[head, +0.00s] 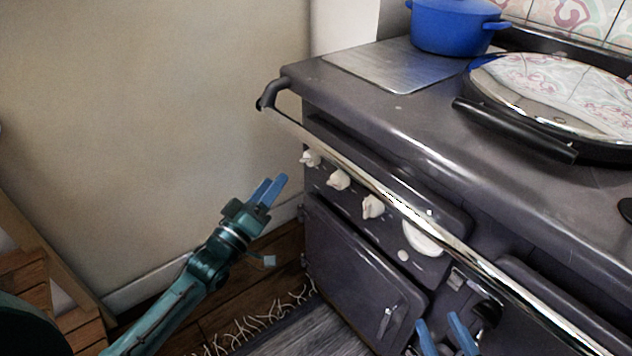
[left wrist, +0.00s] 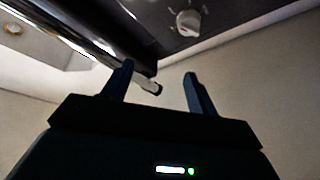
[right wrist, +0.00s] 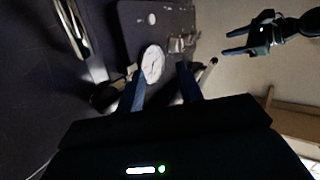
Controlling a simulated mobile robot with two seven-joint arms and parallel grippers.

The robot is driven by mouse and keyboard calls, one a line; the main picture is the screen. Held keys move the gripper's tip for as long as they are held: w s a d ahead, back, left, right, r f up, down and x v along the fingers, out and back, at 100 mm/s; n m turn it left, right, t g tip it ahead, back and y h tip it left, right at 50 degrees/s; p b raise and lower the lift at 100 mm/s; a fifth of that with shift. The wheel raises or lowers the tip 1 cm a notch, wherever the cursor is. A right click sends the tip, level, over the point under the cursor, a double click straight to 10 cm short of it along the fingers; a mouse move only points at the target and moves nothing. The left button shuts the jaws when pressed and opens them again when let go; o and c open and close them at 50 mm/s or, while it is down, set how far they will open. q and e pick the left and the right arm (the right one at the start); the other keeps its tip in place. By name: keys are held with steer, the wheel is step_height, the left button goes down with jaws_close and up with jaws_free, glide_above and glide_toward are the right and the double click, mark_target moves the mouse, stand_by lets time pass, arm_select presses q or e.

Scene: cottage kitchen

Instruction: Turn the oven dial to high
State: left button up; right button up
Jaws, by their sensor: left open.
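Three cream dials, a left one (head: 310,158), a middle one (head: 338,179) and a right one (head: 373,206), sit in a row on the dark oven's front panel. A larger white round piece (head: 424,238) is partly behind the chrome rail; it also shows in the right wrist view (right wrist: 152,63). I cannot tell which is the oven dial. My left gripper (head: 276,184) is open and empty, left of the dials and apart from them. One dial (left wrist: 187,22) shows beyond its fingers in the left wrist view. My right gripper (head: 439,320) is open and empty, low before the oven front.
A chrome rail (head: 340,160) runs along the oven's front, above and before the dials. A blue pot (head: 450,27) and a round hob lid (head: 555,95) are on top. The wall (head: 170,110) is at the left. A fringed rug (head: 275,338) lies below.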

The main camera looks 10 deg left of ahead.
arm_select(q)
steer(key=b, duration=0.3)
glide_toward(307, 162)
steer(key=a+v, duration=0.1)
steer(key=v, duration=0.2)
steer(key=f+b, duration=0.1)
steer(key=b+x, duration=0.3)
steer(key=x, duration=1)
steer(key=shift+w+d, duration=0.15)
steer(key=shift+d, duration=0.1)
arm_select(e)
steer(key=a+f+n+t+y, duration=0.1)
steer(key=f+n+t+y, duration=0.1)
steer(key=shift+s+a+y, duration=0.15)
steer(key=shift+a+y, duration=0.2)
steer(key=shift+y, duration=0.05)
arm_select(q)
steer(key=shift+c, duration=0.5)
steer(key=c, duration=0.8)
